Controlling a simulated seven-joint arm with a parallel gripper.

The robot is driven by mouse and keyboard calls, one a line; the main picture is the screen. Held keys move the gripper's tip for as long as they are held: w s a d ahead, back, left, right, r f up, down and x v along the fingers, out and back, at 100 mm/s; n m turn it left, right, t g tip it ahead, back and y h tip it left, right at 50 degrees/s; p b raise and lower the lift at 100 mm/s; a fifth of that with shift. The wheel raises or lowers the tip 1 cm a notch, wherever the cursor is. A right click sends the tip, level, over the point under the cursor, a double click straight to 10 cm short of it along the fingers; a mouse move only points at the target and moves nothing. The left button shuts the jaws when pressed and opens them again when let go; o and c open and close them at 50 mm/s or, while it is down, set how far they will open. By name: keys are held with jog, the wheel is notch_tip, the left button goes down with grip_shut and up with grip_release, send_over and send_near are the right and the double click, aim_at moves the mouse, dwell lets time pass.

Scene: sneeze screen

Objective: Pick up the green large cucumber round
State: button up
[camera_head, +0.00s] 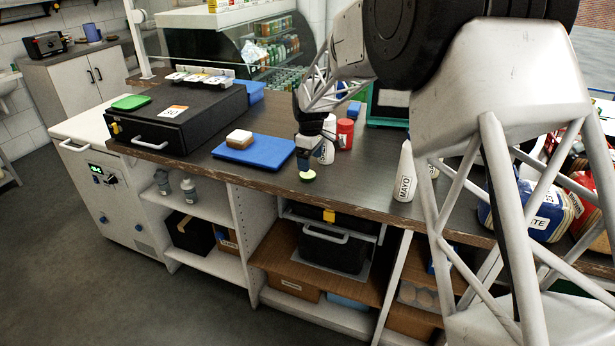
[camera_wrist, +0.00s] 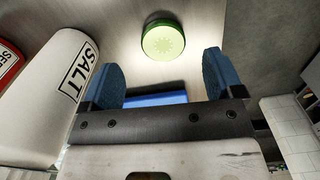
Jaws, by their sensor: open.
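The green cucumber round (camera_head: 308,176) is a pale green disc with a darker rim, near the front edge of the counter. In the wrist view the cucumber round (camera_wrist: 163,41) lies beyond the fingertips, roughly centred between them. My gripper (camera_head: 306,162) points down just above it. In the wrist view my gripper (camera_wrist: 163,72) shows two blue fingers spread apart with nothing held between them. The head view does not clearly show the gap between the fingertips and the round.
A white SALT container (camera_wrist: 70,85) stands close to the left finger. A red container (camera_head: 345,133) is beside it. A blue board (camera_head: 255,152) with a bread-like piece (camera_head: 239,138) lies left. A MAYO bottle (camera_head: 405,175) stands right. The counter's front edge is close.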

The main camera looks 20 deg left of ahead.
aim_at(310, 175)
jog(key=shift+s+f, duration=0.15)
jog(key=shift+f, duration=2.4)
jog(key=c, duration=1)
jog(key=shift+r, duration=0.2)
jog(key=shift+r, duration=0.55)
notch_tip(310, 175, up, 2)
jog(key=shift+r, duration=0.1)
jog(key=s+d+r, duration=0.1)
jog(key=s+d, duration=0.7)
jog(key=s, duration=0.5)
jog(key=shift+s+d+r, duration=0.15)
jog(key=shift+s+d, duration=0.05)
jog(key=shift+d, duration=0.15)
